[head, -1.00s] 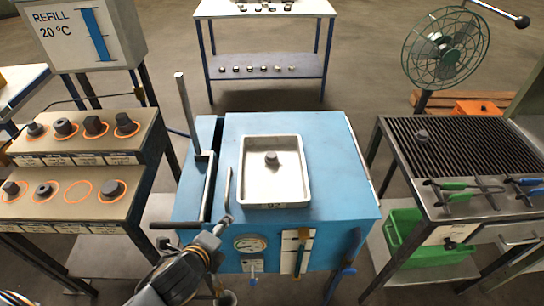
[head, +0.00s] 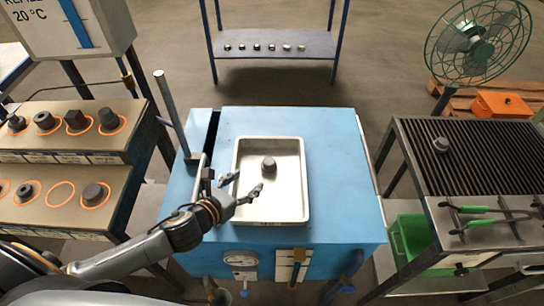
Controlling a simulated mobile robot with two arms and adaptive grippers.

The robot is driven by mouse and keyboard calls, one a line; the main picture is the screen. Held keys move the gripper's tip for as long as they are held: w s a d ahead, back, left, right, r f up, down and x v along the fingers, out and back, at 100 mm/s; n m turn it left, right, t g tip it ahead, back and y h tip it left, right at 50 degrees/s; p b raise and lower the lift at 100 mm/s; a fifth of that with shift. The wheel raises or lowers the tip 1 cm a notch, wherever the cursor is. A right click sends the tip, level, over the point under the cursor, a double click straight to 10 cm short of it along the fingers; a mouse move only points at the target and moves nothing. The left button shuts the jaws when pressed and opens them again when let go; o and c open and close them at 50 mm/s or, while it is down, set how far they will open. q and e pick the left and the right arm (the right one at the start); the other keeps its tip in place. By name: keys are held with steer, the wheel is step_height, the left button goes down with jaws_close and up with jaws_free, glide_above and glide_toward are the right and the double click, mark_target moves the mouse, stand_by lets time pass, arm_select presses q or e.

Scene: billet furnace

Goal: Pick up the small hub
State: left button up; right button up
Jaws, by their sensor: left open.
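A small dark grey stepped round part (head: 269,165), which looks like the small hub, stands in the metal tray (head: 303,205) on the blue cabinet (head: 345,190). My left gripper (head: 242,186) is open and empty. It is over the left part of the tray, left of and nearer than the part, with its fingers pointing toward it. A gap shows between fingers and part. My right gripper is not in view.
An upright handle bar (head: 170,112) stands at the cabinet's left. The left stepped rack (head: 120,185) holds several dark parts and one empty orange ring (head: 61,194). At the right, a slatted table (head: 480,170) bears another grey part (head: 440,144) and green-handled tongs (head: 476,209).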

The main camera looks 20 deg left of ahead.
arm_select(q)
glide_toward(268, 162)
steer(key=shift+w+d+f, duration=0.3)
steer(key=shift+w+f, duration=0.15)
steer(key=shift+w, duration=0.15)
steer(key=shift+w+d+f, duration=0.25)
steer(key=shift+w+f, duration=0.2)
steer(key=shift+w, duration=0.15)
steer(key=shift+w+f, duration=0.2)
steer(key=shift+w, duration=0.15)
steer(key=shift+w+d+p, duration=0.2)
steer(key=shift+w+p, duration=0.5)
steer(key=shift+w, duration=0.4)
steer(key=shift+x, duration=1.2)
steer(key=shift+w+f, duration=0.1)
steer(key=shift+w, duration=0.25)
steer(key=shift+w+d+f, duration=0.1)
steer(key=shift+c, duration=1.3)
jaws_close()
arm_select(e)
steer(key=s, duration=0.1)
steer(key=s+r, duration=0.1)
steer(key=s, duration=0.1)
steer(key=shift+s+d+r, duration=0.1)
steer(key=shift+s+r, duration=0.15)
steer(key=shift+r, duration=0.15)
